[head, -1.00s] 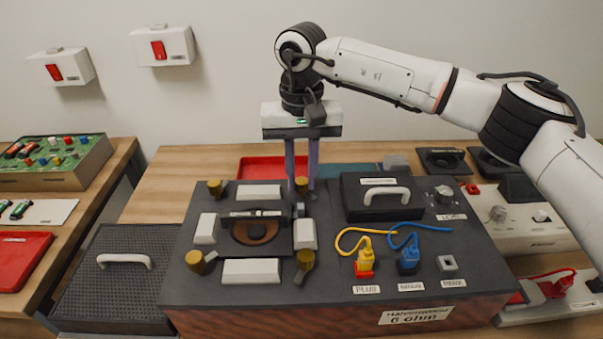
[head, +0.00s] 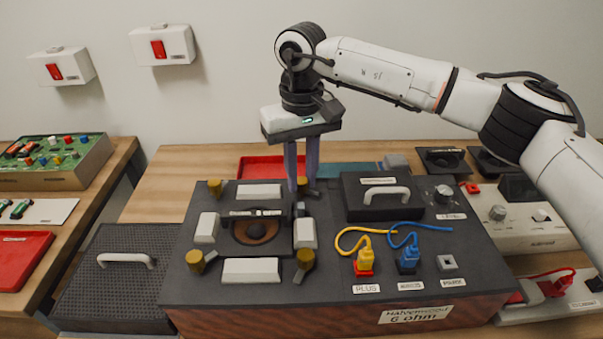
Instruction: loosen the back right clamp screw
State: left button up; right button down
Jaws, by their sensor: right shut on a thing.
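The back right clamp screw (head: 302,183) is a brass-coloured knob at the back of the dark speaker box (head: 340,275). My right gripper (head: 301,180) points straight down over it, its two purple fingers shut on the knob and partly hiding it. Similar brass clamp screws stand at the back left (head: 215,186), front left (head: 195,260) and front right (head: 306,257), around the round speaker cone (head: 256,230). My left gripper is not in view.
A black lid with a handle (head: 386,194) lies just right of the clamp. Yellow (head: 363,255) and blue (head: 408,254) plugs with cables stand at the front right. A red tray (head: 262,168) lies behind the box. A black grille panel (head: 112,280) lies to the left.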

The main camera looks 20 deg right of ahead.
aim_at(301, 180)
jog(key=shift+r, duration=0.1)
jog(key=c, duration=1.6)
grip_release()
jog(key=shift+o, duration=0.2)
notch_tip(301, 180, up, 10)
jog(key=shift+r, duration=0.15)
